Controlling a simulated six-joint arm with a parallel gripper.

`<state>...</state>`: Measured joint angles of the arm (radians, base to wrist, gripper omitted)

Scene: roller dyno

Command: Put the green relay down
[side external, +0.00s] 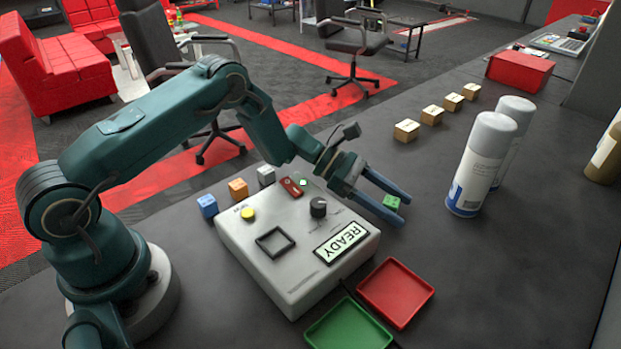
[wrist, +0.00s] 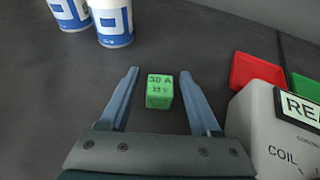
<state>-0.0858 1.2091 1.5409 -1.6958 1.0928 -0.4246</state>
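The green relay (side external: 391,202) is a small cube on the dark bench top, to the right of the grey tester box. In the wrist view the relay (wrist: 159,91) shows dark lettering, "30 A" and "12 V". My gripper (side external: 404,211) is low over the bench, with its two blue fingers on either side of the relay. In the wrist view my gripper (wrist: 158,73) is open, with a gap between each finger and the relay. The relay looks upright and appears to rest on the bench.
The grey tester box (side external: 233,228) has a square socket, a knob and a READY display. Red (side external: 432,290) and green (side external: 312,338) trays lie in front. Blue (side external: 208,206), orange (side external: 238,189) and grey (side external: 266,175) cubes stand behind it. Two spray cans (side external: 480,165) stand to the right.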

